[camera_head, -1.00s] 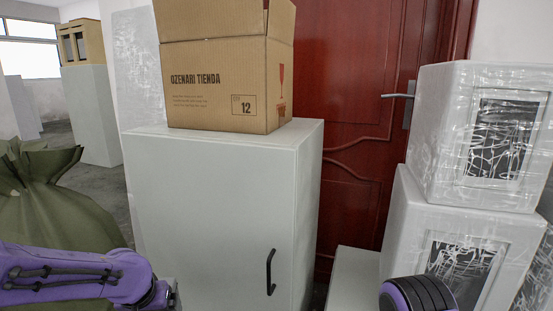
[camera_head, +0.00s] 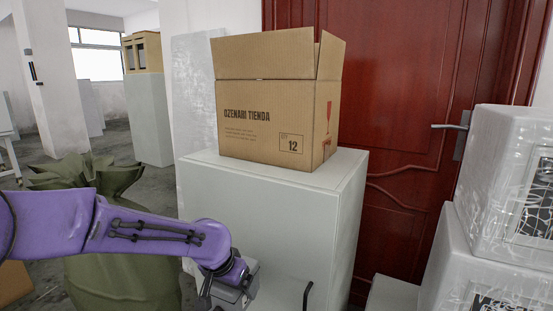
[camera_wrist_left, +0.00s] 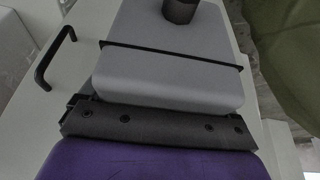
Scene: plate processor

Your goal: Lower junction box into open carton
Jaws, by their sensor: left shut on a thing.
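The open carton (camera_head: 255,115) stands on a pale cabinet in the head view, printed "OZENARI TIENDA", with flaps standing up. Its inside is hidden. My left gripper (camera_head: 213,286) is low in front of the cabinet, below and left of the carton. It is shut on the grey junction box (camera_head: 238,292), partly cut off by the bottom edge. In the left wrist view the junction box (camera_wrist_left: 170,82) fills the middle, with a black seam and a dark round stub. The dark gripper part (camera_wrist_left: 155,126) lies against its near side; the fingertips are hidden. My right gripper is out of view.
The pale cabinet (camera_head: 270,205) has a black handle (camera_head: 307,296). A green sack (camera_head: 110,265) stands at left, behind my left arm. Wrapped white boxes (camera_head: 500,170) are stacked at right. A red door (camera_head: 400,130) is behind. Space above the carton is clear.

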